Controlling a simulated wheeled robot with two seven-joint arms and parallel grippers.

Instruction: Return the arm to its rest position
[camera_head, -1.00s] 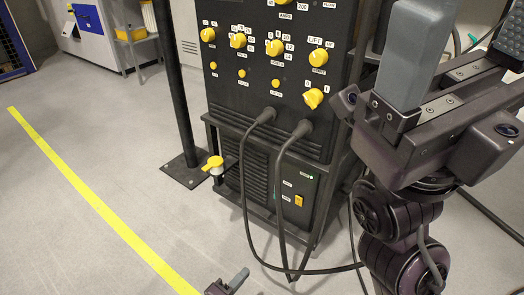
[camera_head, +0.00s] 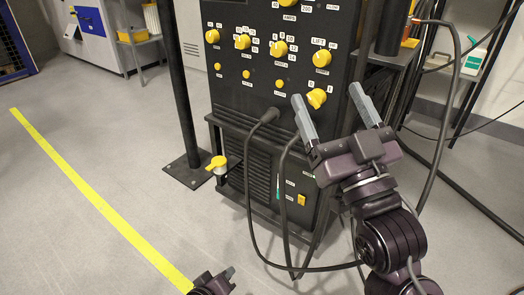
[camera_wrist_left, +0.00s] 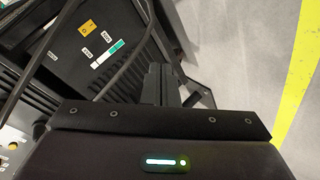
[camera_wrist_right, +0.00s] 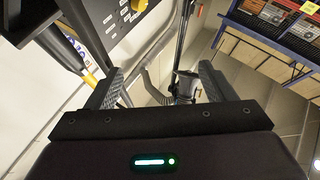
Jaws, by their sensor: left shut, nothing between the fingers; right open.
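My right gripper (camera_head: 335,108) is open and empty, fingers pointing up, in front of the lower right of the black machine panel (camera_head: 256,100). Its two fingers stand apart in the right wrist view (camera_wrist_right: 160,88). My left gripper (camera_head: 228,274) shows only in part at the bottom edge of the head view. In the left wrist view its fingers (camera_wrist_left: 158,82) are together with nothing between them. The machine's lower part shows beyond them. The right gripper overlaps the machine's lower right corner in the head view, and I cannot tell the gap.
Two black cables (camera_head: 250,200) loop from the panel to the floor. A yellow-capped fitting (camera_head: 216,163) sticks out at the machine's lower left, beside a black post (camera_head: 183,90). A yellow floor line (camera_head: 95,198) runs at left, with clear floor around it. Shelving stands at right.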

